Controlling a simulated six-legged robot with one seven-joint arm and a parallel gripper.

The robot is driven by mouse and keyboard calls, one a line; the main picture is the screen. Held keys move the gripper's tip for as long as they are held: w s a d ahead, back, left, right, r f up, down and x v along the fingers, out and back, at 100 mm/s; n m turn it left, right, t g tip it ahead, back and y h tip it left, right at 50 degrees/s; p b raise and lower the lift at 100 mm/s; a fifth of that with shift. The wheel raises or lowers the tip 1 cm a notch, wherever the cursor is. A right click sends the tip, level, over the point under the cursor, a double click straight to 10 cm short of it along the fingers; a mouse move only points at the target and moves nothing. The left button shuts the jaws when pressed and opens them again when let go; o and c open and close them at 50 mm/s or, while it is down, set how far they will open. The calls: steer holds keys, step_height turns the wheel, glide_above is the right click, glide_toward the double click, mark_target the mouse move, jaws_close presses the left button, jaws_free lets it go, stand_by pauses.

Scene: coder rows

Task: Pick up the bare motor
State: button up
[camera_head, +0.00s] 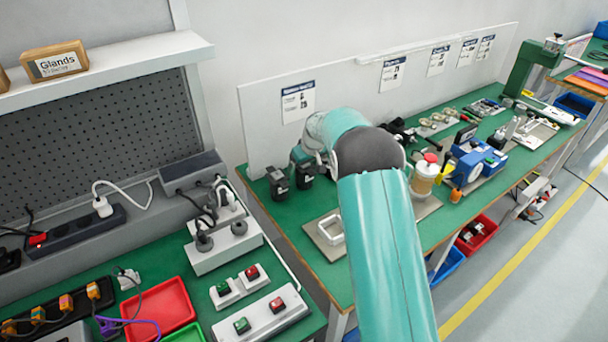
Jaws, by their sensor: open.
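I cannot tell for sure which item is the bare motor. My teal arm reaches up from the bottom centre and bends at a dark joint. Its far end turns left, over the bench near the back board. My gripper itself cannot be made out; the arm hides part of the bench behind it.
Two black blocks, one (277,183) left of the other, stand near my arm's far end. A grey plate with a pale frame (331,230) lies at the bench's near edge. A red-capped jar (425,175) stands right of my arm.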

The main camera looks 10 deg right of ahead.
steer(key=c, duration=1)
steer(key=shift+w+r, duration=0.1)
steer(key=shift+c, duration=0.6)
steer(key=shift+r, duration=0.15)
